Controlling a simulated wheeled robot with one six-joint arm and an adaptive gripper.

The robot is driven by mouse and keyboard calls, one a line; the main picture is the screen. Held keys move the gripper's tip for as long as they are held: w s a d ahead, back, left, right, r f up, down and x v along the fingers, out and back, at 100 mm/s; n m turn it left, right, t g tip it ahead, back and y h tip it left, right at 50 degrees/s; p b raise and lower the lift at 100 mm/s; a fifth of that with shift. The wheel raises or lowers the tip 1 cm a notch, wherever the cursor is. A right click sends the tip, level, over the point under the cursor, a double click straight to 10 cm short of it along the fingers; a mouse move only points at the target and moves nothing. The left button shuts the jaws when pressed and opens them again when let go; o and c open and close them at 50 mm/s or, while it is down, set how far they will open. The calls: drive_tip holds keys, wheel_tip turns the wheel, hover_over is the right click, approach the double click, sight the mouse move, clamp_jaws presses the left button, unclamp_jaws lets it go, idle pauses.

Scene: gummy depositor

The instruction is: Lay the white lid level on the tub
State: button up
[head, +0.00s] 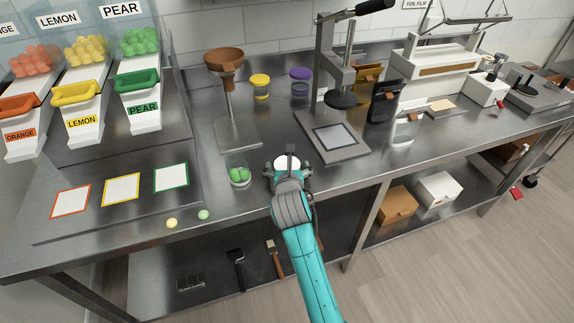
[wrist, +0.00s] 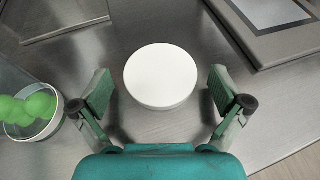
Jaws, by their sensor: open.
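The white lid (wrist: 160,77) lies flat on the steel bench, a round disc between the fingers in the wrist view. In the head view the lid (head: 287,161) is partly covered by my gripper (head: 288,170). My gripper (wrist: 164,98) is open over the lid, one finger on each side, with gaps on both sides. A clear tub (head: 240,178) with green gummies stands open on the bench, left of my gripper. The same tub (wrist: 47,133) shows at the left edge of the wrist view, partly cut off.
A funnel stand (head: 238,134) is behind the tub, and a press (head: 332,139) is behind and right of my gripper. Yellow (head: 172,223) and green (head: 204,214) gummies lie near the front edge. Yellow-lidded (head: 260,85) and purple-lidded (head: 300,81) tubs stand further back. Bench around the tub is clear.

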drive_tip(key=c, duration=0.7)
wheel_tip(320, 180, up, 10)
idle(0.4)
